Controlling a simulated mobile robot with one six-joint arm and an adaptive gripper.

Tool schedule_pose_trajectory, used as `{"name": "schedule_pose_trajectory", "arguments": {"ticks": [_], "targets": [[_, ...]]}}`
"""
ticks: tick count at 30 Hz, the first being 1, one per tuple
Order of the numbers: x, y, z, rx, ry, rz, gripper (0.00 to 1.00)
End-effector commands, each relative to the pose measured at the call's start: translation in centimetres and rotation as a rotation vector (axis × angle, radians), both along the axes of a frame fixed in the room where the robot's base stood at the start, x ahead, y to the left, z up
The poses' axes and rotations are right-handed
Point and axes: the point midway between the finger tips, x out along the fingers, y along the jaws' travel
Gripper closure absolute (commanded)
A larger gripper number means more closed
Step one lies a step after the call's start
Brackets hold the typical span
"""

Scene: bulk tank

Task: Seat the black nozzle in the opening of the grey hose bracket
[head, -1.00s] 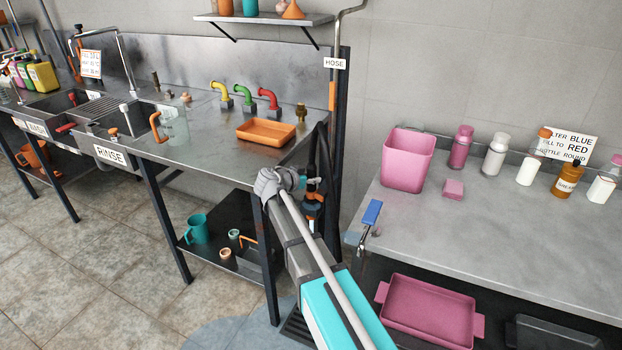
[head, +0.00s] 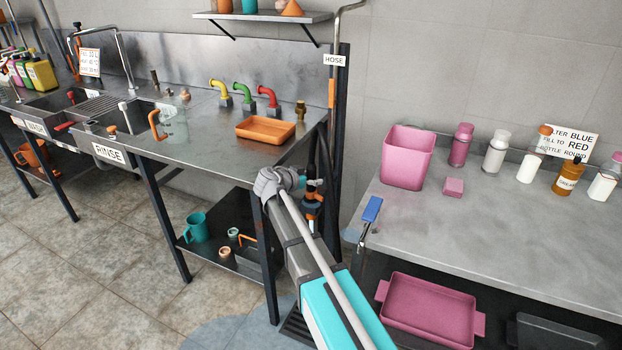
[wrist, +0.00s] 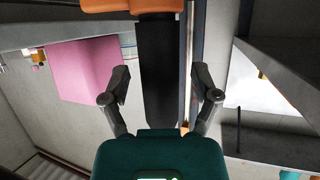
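In the wrist view, my gripper (wrist: 160,86) has its two fingers spread, one on each side of a black upright body, which I take for the black nozzle (wrist: 163,62). Clear gaps show between it and both fingers. An orange part (wrist: 132,5) crosses its far end. In the head view, my wrist hides most of the gripper at the right end of the sink bench. Black hose or nozzle parts (head: 311,156) stand just beyond, with orange and blue pieces below. I cannot make out the grey hose bracket or its opening clearly.
The HOSE sign (head: 335,60) hangs on the post above. An orange tray (head: 265,130) lies on the sink bench (head: 205,148). A pink tub (head: 408,158) stands on the right table (head: 470,225). Mugs sit on the lower shelf (head: 250,262).

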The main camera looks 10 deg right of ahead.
Motion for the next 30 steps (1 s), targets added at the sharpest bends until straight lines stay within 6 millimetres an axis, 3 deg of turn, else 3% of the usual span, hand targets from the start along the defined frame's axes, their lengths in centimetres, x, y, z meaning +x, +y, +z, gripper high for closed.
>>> {"name": "schedule_pose_trajectory", "arguments": {"ticks": [16, 30], "targets": [[0.0, 0.0, 0.5, 0.001, 0.001, 0.0, 0.18], [0.0, 0.0, 4.0, 0.0, 0.0, 0.0, 0.18]]}}
